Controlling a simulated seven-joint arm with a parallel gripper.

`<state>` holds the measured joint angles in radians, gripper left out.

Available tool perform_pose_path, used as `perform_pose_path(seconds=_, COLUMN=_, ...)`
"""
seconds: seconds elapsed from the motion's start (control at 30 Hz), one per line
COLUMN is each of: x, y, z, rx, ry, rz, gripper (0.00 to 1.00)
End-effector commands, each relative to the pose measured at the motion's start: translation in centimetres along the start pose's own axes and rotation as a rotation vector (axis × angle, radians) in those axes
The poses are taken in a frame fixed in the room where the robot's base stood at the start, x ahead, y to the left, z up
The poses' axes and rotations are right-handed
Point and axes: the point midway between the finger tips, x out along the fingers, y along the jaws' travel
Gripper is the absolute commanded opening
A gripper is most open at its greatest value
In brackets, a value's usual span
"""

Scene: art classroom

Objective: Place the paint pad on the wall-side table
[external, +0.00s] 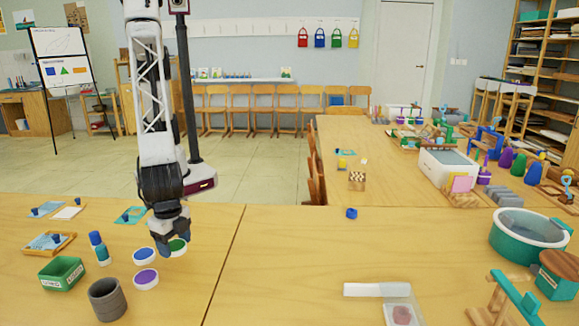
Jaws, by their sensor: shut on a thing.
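My gripper (172,237) points down over the left part of the near table (220,275) and is shut on a round white paint pad with a green top (178,246). The fingers hide part of this pad, and I cannot tell whether it touches the tabletop. A blue paint pad (144,254) lies just left of it, and a purple paint pad (146,278) lies nearer the camera. A second table (335,135) stands farther back to the right, and a long white-topped surface (245,81) runs along the back wall behind the chairs.
A glue bottle (98,248), a green box (62,273) and a grey cup (107,299) stand left of the gripper. A small blue item (351,213) lies right of the table seam. A teal tub (528,236) stands far right. The near table's middle is mostly clear.

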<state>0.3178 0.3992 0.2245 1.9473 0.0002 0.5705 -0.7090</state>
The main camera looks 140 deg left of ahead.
Motion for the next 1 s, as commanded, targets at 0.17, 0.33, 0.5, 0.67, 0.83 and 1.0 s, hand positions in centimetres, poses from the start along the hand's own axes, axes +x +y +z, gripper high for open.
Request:
perform_pose_path(seconds=0.17, x=0.0, y=0.0, z=0.0, rx=0.000, ry=0.000, rz=0.000, gripper=0.38)
perform_pose_path(seconds=0.33, x=0.9, y=0.0, z=0.0, rx=0.000, ry=-0.001, rz=-0.001, gripper=0.38)
perform_pose_path(seconds=0.5, x=2.4, y=0.0, z=0.1, rx=0.000, ry=-0.001, rz=-0.001, gripper=0.38)
perform_pose_path(seconds=0.67, x=3.4, y=0.0, z=0.0, rx=0.000, ry=0.000, rz=0.000, gripper=0.38)
perform_pose_path(seconds=0.83, x=3.5, y=0.0, z=0.0, rx=0.000, ry=0.000, rz=0.000, gripper=0.38)
perform_pose_path(seconds=1.0, x=3.5, y=0.0, z=0.0, rx=0.000, ry=0.000, rz=0.000, gripper=0.38)
